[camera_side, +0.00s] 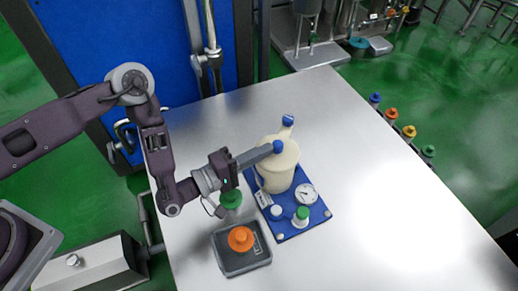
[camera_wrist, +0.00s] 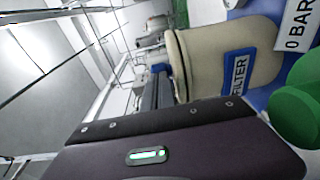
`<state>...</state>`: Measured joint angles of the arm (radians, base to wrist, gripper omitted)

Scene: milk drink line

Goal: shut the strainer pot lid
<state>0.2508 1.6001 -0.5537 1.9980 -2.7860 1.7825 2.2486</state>
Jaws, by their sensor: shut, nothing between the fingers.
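The cream strainer pot (camera_side: 277,176) stands on a blue base plate (camera_side: 262,225). In the wrist view the pot (camera_wrist: 212,58) has a blue FILTER label. Its top looks covered by a cream lid (camera_side: 291,151), lying about flat; I cannot tell whether it is fully seated. A blue knob (camera_side: 278,146) is at the top, and it also shows in the wrist view (camera_wrist: 160,68). A cream stem with a blue tip (camera_side: 288,120) rises behind. My gripper (camera_side: 268,151) is shut and empty, its fingertips just above the lid, by the blue knob. Contact is unclear.
A round gauge (camera_side: 306,194), a white-and-blue knob (camera_side: 277,212) and a green-topped knob (camera_side: 301,216) are on the plate. A green object (camera_side: 231,199) is under my wrist. A grey tray (camera_side: 245,262) holds an orange knob (camera_side: 240,238). The table's right side is clear.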

